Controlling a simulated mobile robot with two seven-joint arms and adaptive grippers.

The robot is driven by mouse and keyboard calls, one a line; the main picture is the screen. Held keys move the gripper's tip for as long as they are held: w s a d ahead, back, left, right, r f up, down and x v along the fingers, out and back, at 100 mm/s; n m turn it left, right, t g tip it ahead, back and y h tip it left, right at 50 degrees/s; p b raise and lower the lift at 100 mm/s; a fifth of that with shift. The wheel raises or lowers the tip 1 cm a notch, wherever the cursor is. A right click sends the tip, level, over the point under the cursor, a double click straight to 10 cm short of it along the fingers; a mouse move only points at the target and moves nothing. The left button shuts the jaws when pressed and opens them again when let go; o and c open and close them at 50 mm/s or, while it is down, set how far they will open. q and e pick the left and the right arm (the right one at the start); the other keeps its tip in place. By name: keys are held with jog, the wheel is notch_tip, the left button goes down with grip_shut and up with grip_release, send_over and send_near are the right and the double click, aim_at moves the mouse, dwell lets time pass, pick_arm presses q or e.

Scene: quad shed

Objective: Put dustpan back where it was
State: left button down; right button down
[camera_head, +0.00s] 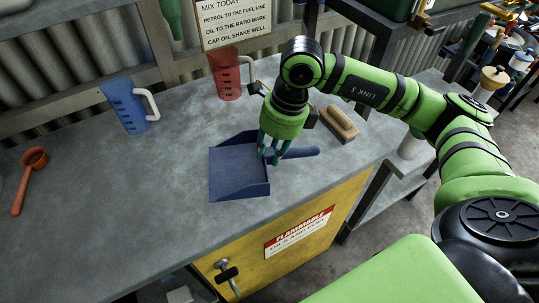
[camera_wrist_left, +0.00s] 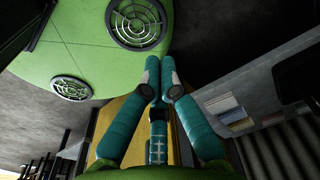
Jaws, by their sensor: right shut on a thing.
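The blue dustpan (camera_head: 236,172) lies on the grey bench top near its front edge, its pan to the left and its handle (camera_head: 303,152) pointing right. My right gripper (camera_head: 268,158) comes down from above and is shut on the dustpan at the handle end of the pan. Its fingers hide part of the handle. Whether the pan rests fully on the bench is hard to tell. My left gripper (camera_wrist_left: 160,85) shows only in the left wrist view, with teal fingers beside my green base. No object shows between them, and their opening is unclear.
A blue jug (camera_head: 125,108) and a red jug (camera_head: 226,75) stand at the back of the bench. A wooden brush (camera_head: 339,122) lies right of the dustpan. A red scoop (camera_head: 28,180) lies far left. The bench between scoop and dustpan is clear. A yellow cabinet (camera_head: 270,262) is below.

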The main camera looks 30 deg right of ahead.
aim_at(270, 162)
jog(key=shift+a+f, duration=0.15)
jog(key=shift+f, duration=0.1)
jog(key=x, duration=0.1)
jog(key=p+x, duration=0.1)
jog(key=x, duration=0.1)
jog(key=shift+s+d+f, duration=0.15)
jog(key=shift+d+f, duration=0.05)
jog(key=shift+d, duration=0.15)
jog(key=shift+f, duration=0.25)
jog(key=c, duration=1)
grip_release()
pick_arm(q)
jog(key=shift+w+r, duration=0.2)
jog(key=shift+r, duration=0.45)
jog(key=shift+r, duration=0.15)
pick_arm(e)
jog(key=b+v, duration=0.1)
jog(key=v, duration=1.1)
jog(key=shift+b, duration=0.4)
pick_arm(q)
notch_tip(270, 162, down, 2)
jog(key=shift+f, duration=0.1)
